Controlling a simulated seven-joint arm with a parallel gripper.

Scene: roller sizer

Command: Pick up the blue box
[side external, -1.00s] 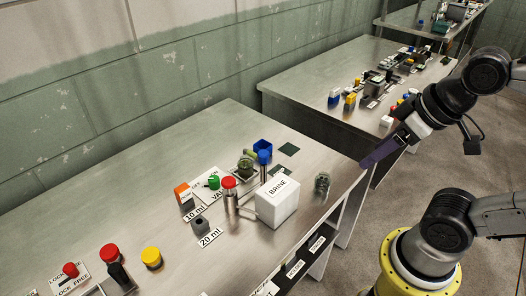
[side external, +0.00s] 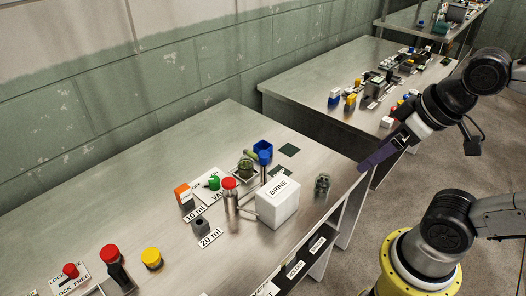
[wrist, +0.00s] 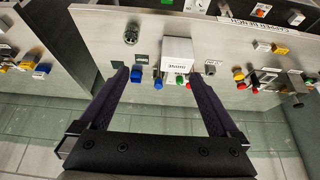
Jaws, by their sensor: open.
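A small blue box (side external: 262,148) sits on the near metal bench, behind a blue-topped post (side external: 264,156) and beside a dark green square. In the wrist view, the blue box (wrist: 136,76) shows just inside the left finger, with the blue top of the post to its right. My gripper (side external: 364,166) is open and empty, with its dark purple fingers at the bench's right edge in the side view. It is well apart from the box. In the wrist view, my gripper (wrist: 159,77) has its fingers spread wide.
A second bench (side external: 300,84) holds other blue and yellow pieces. Bare bench lies left of the cluster, towards the wall.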

